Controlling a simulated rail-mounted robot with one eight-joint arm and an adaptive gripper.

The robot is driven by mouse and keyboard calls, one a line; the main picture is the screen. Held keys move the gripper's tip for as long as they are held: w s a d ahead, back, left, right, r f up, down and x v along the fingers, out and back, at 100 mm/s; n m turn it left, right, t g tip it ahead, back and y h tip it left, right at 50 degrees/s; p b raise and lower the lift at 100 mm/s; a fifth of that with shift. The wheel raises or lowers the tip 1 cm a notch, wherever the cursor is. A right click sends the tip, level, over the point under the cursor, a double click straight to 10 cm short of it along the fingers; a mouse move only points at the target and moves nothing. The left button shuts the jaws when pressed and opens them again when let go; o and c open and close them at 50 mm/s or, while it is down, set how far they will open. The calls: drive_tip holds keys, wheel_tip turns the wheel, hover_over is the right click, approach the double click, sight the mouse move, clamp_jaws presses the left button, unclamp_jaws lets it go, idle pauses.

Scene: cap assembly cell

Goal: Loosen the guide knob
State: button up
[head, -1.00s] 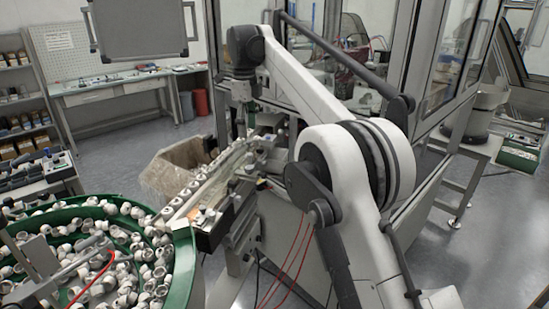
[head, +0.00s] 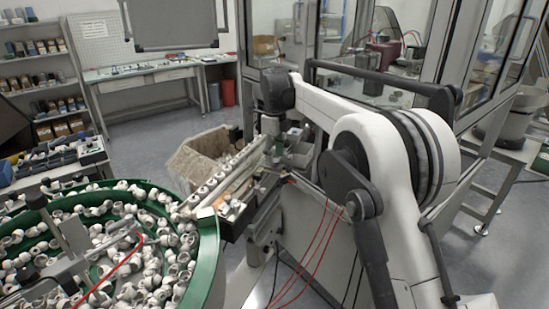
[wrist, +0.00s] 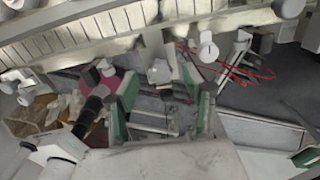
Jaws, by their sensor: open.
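My gripper (wrist: 162,92) is open in the wrist view, with a green-padded finger on each side. A small pale grey piece (wrist: 159,73) shows between the fingertips and may be the guide knob; I cannot tell for sure, nor whether the fingers touch it. A round white knob-like part (wrist: 207,49) shows just right of the right fingertip. In the head view my gripper (head: 276,146) points down at the far end of the guide rail (head: 222,180). The knob cannot be made out there.
A green-rimmed feeder bowl (head: 208,258) full of white caps stands at the left front. A cardboard-coloured bin (head: 188,160) is behind the rail. Red hoses (head: 318,240) hang below it. A glazed machine frame stands behind my arm.

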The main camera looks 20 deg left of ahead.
drive_tip(key=shift+f, duration=0.7)
drive_tip(key=shift+c, duration=0.5)
clamp_jaws()
drive_tip(key=shift+n, duration=0.4)
drive_tip(key=shift+n+b, duration=0.85)
drive_tip(key=shift+n, duration=1.65)
drive_tip(key=shift+o, duration=0.5)
unclamp_jaws()
